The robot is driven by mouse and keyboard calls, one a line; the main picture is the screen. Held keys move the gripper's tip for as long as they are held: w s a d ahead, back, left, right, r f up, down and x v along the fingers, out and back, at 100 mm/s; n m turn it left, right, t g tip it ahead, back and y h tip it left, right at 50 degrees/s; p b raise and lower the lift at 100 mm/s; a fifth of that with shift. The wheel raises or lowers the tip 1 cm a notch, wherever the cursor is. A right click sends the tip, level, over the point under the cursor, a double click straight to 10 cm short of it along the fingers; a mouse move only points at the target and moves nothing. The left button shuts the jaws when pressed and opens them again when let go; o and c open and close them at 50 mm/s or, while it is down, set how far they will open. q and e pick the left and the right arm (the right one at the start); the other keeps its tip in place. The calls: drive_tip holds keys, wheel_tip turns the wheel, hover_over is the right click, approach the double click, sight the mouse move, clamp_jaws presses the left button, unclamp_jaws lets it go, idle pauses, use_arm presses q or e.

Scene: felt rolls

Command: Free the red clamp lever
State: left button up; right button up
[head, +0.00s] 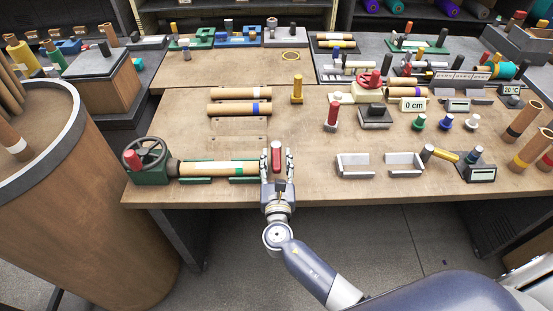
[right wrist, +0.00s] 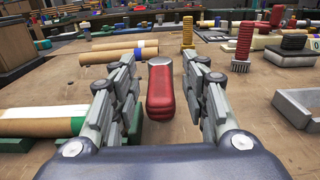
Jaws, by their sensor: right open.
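The red clamp lever (head: 276,158) is a rounded red handle with a grey end, near the table's front edge, at the right end of the green cradle (head: 243,180). In the right wrist view the lever (right wrist: 159,92) stands out between the two fingers. My right gripper (head: 277,165) is open, with one finger on each side of the lever and a gap visible on both sides (right wrist: 160,95). The lever's foot is hidden by the gripper. A cardboard tube with a green band (head: 205,168) lies in the cradle to the left. My left gripper is not in view.
A green handwheel unit (head: 150,160) with a red knob stands at the tube's left end. Two tubes (head: 240,108) lie behind. A red-handled brush (head: 332,116) and white brackets (head: 354,164) are to the right. Bare tabletop lies behind the gripper.

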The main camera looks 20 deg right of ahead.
clamp_jaws()
